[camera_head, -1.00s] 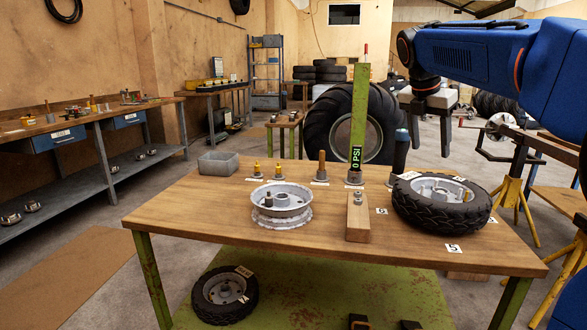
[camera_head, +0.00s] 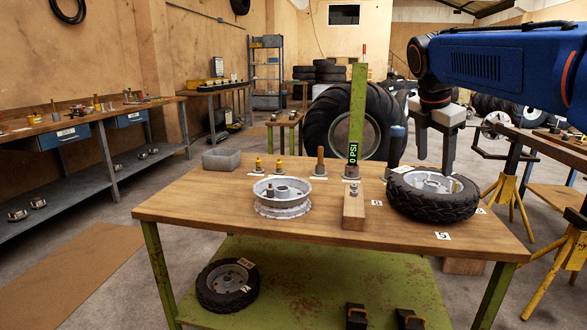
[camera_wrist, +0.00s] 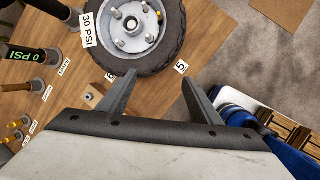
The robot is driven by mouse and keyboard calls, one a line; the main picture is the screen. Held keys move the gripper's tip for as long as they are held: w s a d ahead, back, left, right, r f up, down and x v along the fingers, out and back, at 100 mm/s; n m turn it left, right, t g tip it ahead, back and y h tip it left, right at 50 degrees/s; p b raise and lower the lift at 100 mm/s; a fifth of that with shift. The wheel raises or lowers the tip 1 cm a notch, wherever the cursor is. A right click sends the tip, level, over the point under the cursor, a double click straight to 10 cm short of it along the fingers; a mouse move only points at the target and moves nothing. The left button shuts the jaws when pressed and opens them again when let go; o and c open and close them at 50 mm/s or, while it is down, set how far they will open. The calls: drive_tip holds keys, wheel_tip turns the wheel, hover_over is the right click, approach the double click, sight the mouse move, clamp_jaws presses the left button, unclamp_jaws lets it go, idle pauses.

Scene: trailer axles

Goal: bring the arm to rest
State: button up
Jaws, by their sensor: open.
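My blue arm (camera_head: 490,65) reaches in from the right in the head view. My gripper (camera_head: 436,165) points down above the right part of the table, near the far side of the black tyre on a silver wheel (camera_head: 432,208). In the wrist view my gripper (camera_wrist: 158,75) shows two dark fingers spread apart with nothing between them. The same tyre (camera_wrist: 178,55) lies just beyond the fingertips there. I cannot tell exactly how high the fingers are above it.
A small wheel (camera_head: 228,286) lies on the shelf below. A yellow stand (camera_head: 565,265) is at the right.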

drive_tip(key=s+a+f+m+t+y, duration=0.1)
drive_tip(key=s+a+f+m, duration=0.2)
drive_tip(key=s+f+m, duration=0.7)
drive_tip(key=s+a+f+m+t+y, duration=0.1)
drive_tip(key=s+a+f+m+y, duration=0.1)
drive_tip(key=s+f+m, duration=0.9)
drive_tip(key=s+f, duration=0.5)
drive_tip(key=s, duration=0.3)
drive_tip(key=shift+s+a, duration=0.35)
drive_tip(key=shift+a, duration=0.05)
